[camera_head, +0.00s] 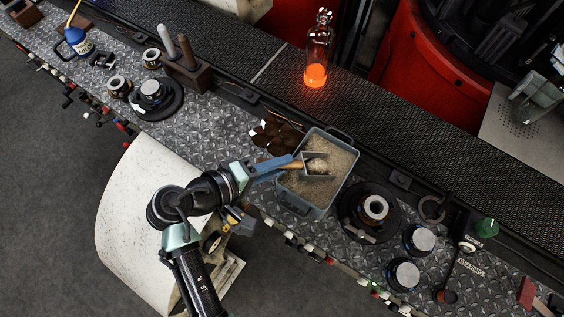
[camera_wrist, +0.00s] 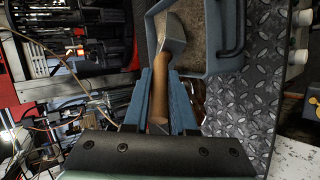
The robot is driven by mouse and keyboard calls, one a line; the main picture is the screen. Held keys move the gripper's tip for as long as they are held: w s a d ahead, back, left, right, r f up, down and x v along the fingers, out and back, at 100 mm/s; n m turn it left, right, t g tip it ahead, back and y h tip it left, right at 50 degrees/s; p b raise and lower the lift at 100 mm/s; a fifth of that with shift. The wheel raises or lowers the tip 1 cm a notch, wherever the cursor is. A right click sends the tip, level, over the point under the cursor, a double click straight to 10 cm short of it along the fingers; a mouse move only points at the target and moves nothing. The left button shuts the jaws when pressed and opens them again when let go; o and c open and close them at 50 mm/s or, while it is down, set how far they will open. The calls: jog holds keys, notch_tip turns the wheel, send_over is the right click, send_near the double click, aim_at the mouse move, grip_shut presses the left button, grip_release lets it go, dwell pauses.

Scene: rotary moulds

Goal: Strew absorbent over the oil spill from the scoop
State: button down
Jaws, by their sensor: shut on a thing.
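My gripper (camera_head: 277,168) is shut on the wooden handle of the scoop (camera_head: 314,161). In the wrist view the scoop (camera_wrist: 170,35) points away between the blue fingers (camera_wrist: 160,95). Its metal head is over the grey bin (camera_head: 302,204), which holds tan granular absorbent (camera_head: 338,157). Some absorbent seems to lie in the scoop. I cannot tell whether its head touches the granules. The dark brown oil spill (camera_head: 276,133) lies on the tread-plate deck just left of and behind the bin, with small white pieces at its edges.
A glowing orange bottle (camera_head: 317,60) stands on the dark conveyor (camera_head: 400,110) behind. Round moulds (camera_head: 373,210) stand right of the bin. A wooden block with two upright rods (camera_head: 187,68) stands left of the spill. The deck (camera_head: 215,125) left of the spill is bare.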

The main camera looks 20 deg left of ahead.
aim_at(257, 162)
jog(key=shift+r, duration=0.1)
dwell(0.3)
notch_tip(257, 162, up, 5)
jog(key=p, duration=0.5)
jog(key=shift+r, duration=0.1)
jog(key=shift+s+a+f, duration=0.15)
jog(key=shift+a+f, duration=0.1)
jog(key=shift+a, duration=0.15)
jog(key=shift+s+a+t+h+b, duration=0.3)
jog(key=shift+a+t+h+b, duration=0.1)
jog(key=shift+a+h+b, duration=0.15)
jog(key=shift+s+a+f+n+t+h+b, duration=0.15)
jog(key=shift+a+f+n+t+h+b, duration=0.2)
jog(key=shift+b, duration=0.35)
jog(key=shift+s+a+f+n+t+h+b, duration=0.15)
jog(key=shift+a+f+n+t+h+b, duration=0.25)
jog(key=shift+b, duration=0.55)
jog(key=shift+s+r+t+h, duration=0.1)
jog(key=shift+r+t+h, duration=0.15)
jog(key=shift+r+h, duration=0.2)
